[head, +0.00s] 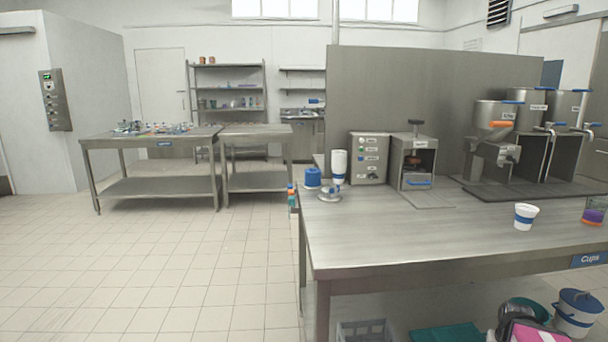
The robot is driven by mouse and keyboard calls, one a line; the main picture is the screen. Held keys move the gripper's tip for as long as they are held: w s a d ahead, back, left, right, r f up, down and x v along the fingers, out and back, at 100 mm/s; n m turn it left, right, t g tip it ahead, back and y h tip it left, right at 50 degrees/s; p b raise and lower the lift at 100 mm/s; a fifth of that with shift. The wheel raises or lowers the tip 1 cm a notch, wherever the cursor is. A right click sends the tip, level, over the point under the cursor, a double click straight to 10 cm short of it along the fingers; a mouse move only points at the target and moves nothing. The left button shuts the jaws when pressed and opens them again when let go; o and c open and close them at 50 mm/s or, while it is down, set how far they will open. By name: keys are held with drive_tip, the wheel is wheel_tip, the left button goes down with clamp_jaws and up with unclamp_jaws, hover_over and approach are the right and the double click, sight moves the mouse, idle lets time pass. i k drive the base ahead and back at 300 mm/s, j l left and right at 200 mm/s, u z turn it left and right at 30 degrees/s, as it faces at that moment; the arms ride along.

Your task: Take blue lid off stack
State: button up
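A blue round stack (312,177) stands at the far left corner of the steel table (400,238). It looks like stacked blue lids, but single lids are too small to make out. A small metal piece with a round base (329,194) sits just in front of it, to the right. A tall white stack with a blue band (338,167), which looks like cups, stands right behind and beside the blue stack. My gripper is not in this view, so its state and its distance from the stack do not show.
A grey box with buttons (369,158) and a press-like machine (413,162) stand right of the stacks. A white cup with a blue band (525,216) and a cup with purple contents (594,211) stand near the right edge. The table's middle is clear.

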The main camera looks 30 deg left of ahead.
sight(312, 170)
drive_tip(key=k+j, duration=0.3)
drive_tip(key=j, duration=0.15)
drive_tip(key=k+j, duration=0.55)
drive_tip(key=j, duration=0.3)
drive_tip(key=k+j, duration=0.3)
drive_tip(key=j, duration=1.3)
drive_tip(key=i+j, duration=0.1)
drive_tip(key=j, duration=1.2)
